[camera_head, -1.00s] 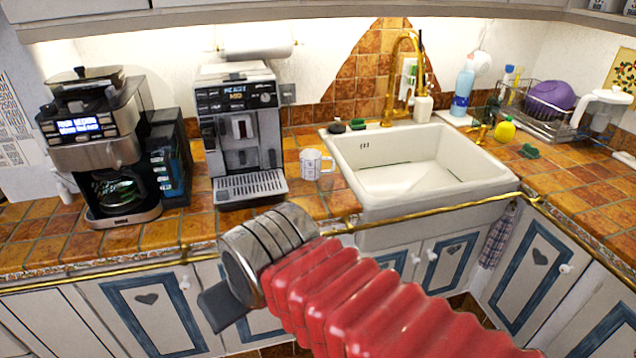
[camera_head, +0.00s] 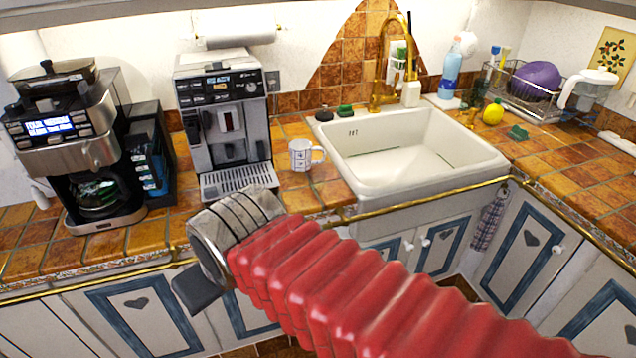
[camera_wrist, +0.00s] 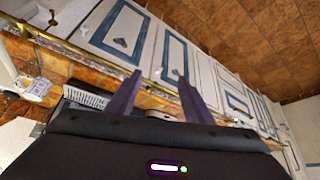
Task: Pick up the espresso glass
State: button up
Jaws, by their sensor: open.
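No clear espresso glass can be made out in either view. A white mug with dark print (camera_head: 302,155) stands upright on the tiled counter, between the espresso machine (camera_head: 222,120) and the sink. The mug also shows at the left of the wrist view (camera_wrist: 38,88). My gripper (camera_wrist: 160,77) is open, its two dark fingers apart with nothing between them. It points toward the cabinet fronts and the counter's edge, apart from the mug. In the head view my red arm hides part of the counter front, and the gripper's fingers are not clear there.
A drip coffee maker (camera_head: 78,150) stands left of the espresso machine. The white sink (camera_head: 405,160) lies right of the mug. A gold rail (camera_head: 420,203) runs along the counter's front edge. Blue-framed cabinets (camera_head: 140,315) are below. A dish rack (camera_head: 530,95) is at the back right.

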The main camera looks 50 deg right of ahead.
jog(key=o, duration=0.4)
jog(key=w+d+f+m+t+h, duration=0.1)
jog(key=w+d, duration=0.6)
jog(key=shift+w+d+f+t+h, duration=0.25)
jog(key=shift+d+f+t+h, duration=0.05)
jog(key=shift+f+h, duration=0.1)
jog(key=w+d+f+m+t+h, duration=0.25)
jog(key=w+d, duration=0.35)
jog(key=d, duration=0.6)
jog(key=s+d+f+t+h, duration=0.1)
jog(key=d+f, duration=0.2)
jog(key=d, duration=0.3)
jog(key=s+d+f+m+t+h, duration=0.1)
jog(key=s+d+f+t, duration=0.1)
jog(key=d, duration=0.4)
jog(key=s+d+f+m+t+h, duration=0.1)
jog(key=d+f, duration=0.3)
jog(key=d, duration=0.3)
jog(key=shift+s+f, duration=0.3)
jog(key=shift+s, duration=0.05)
jog(key=shift+s+d+t, duration=0.15)
jog(key=shift+t, duration=0.1)
